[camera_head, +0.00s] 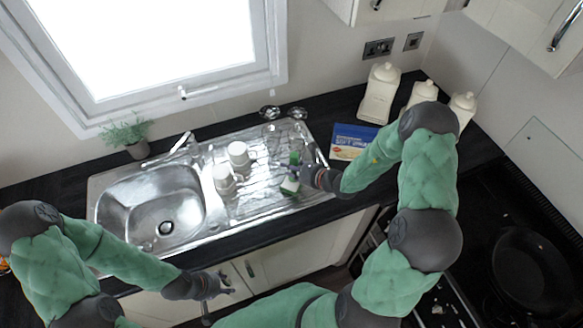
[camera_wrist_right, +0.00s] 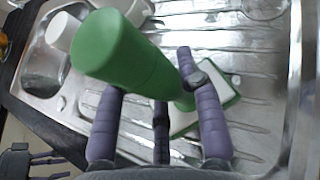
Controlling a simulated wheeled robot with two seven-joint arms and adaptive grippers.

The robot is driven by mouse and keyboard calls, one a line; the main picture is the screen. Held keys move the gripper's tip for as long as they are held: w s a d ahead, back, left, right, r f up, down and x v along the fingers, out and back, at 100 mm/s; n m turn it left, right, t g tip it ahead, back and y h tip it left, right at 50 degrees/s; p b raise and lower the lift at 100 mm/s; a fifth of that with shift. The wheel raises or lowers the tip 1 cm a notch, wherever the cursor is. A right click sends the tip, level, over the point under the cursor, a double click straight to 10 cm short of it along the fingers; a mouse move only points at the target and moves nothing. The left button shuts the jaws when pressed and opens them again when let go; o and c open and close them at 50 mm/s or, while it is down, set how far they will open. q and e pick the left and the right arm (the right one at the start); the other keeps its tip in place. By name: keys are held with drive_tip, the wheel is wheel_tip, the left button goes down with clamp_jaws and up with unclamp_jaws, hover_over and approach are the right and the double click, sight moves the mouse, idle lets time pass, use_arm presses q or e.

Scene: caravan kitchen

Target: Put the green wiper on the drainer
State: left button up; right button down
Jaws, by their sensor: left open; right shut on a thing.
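The green wiper (camera_head: 289,186) has a green handle and a flat head with white on it. It is at the right part of the steel drainer (camera_head: 262,203). My right gripper (camera_head: 298,173) is shut on it. In the right wrist view the thick green handle (camera_wrist_right: 125,52) rises between the purple fingers, and the green and white head (camera_wrist_right: 222,92) is beyond them, over the ridged drainer. I cannot tell whether the head touches the drainer. My left gripper (camera_head: 222,284) is open and empty, in front of the counter edge, below the sink.
Two white cups (camera_head: 239,155) stand left of the wiper. The sink basin (camera_head: 152,208) and tap (camera_head: 181,143) are further left. A blue packet (camera_head: 350,141) and white canisters (camera_head: 379,93) stand to the right. A pan (camera_head: 530,268) is on the hob. Ridged drainer surface near the wiper is bare.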

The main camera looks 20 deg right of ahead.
drive_tip(key=c, duration=0.8)
unclamp_jaws()
drive_tip(key=shift+f, duration=0.1)
drive_tip(key=shift+r, duration=0.2)
drive_tip(key=p+v, duration=0.1)
drive_tip(key=v, duration=1.1)
drive_tip(key=shift+a, duration=0.1)
